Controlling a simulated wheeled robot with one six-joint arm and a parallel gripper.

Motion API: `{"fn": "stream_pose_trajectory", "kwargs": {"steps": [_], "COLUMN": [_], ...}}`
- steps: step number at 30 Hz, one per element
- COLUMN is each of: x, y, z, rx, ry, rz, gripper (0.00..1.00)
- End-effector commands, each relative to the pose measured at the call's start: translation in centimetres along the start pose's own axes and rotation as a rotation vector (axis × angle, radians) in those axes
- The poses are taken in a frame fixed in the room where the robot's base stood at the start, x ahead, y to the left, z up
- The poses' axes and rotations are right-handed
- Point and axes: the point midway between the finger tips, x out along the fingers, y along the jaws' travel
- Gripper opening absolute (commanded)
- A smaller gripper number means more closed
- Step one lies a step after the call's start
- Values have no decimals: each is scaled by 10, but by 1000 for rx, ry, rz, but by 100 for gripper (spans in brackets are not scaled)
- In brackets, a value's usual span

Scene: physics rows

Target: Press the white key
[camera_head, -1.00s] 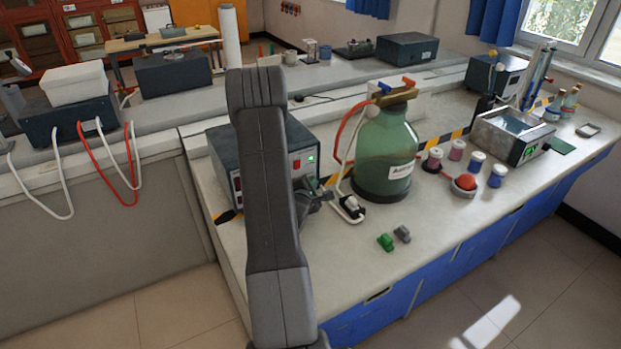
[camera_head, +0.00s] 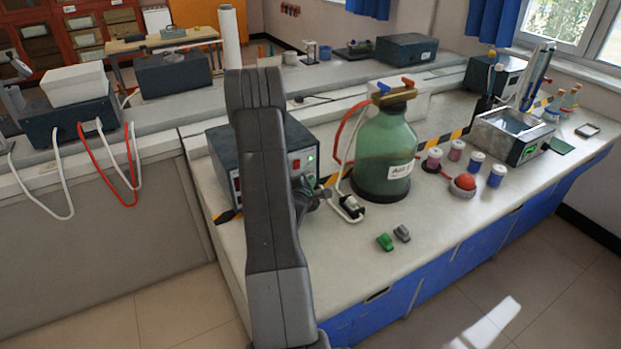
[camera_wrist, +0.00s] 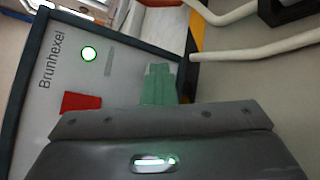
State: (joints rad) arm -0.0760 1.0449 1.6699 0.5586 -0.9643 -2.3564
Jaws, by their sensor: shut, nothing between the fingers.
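The dark instrument box (camera_head: 222,150) stands on the bench behind my arm in the head view. Its pale front panel (camera_wrist: 45,100), lettered "Brunhexel", fills the left of the wrist view. The panel carries a pale round light with a green ring (camera_wrist: 89,54) and a red key (camera_wrist: 80,102). No white key can be made out for certain; part of the panel is hidden behind my gripper. My gripper (camera_wrist: 160,68) is shut and empty, its greenish fingertips at the panel's right edge. In the head view my gripper (camera_head: 328,193) is beside the box front; contact cannot be told.
A green bottle (camera_head: 385,150) with a hose stands right of the box. Green (camera_head: 385,242) and grey (camera_head: 402,233) small blocks lie near the front edge. Several jars and a red-domed button (camera_head: 464,183) stand further right.

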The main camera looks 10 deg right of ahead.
Motion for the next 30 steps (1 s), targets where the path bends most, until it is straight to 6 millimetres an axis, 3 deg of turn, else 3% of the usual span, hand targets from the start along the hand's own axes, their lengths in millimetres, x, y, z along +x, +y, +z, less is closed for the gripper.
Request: {"fn": "stream_pose_trajectory", "kwargs": {"steps": [17,30], "x": [3,-9], "y": [7,-4], "z": [-2,6], "rx": [-1,-1], "ry": [3,1], "rz": [16,12], "gripper": [0,0]}}
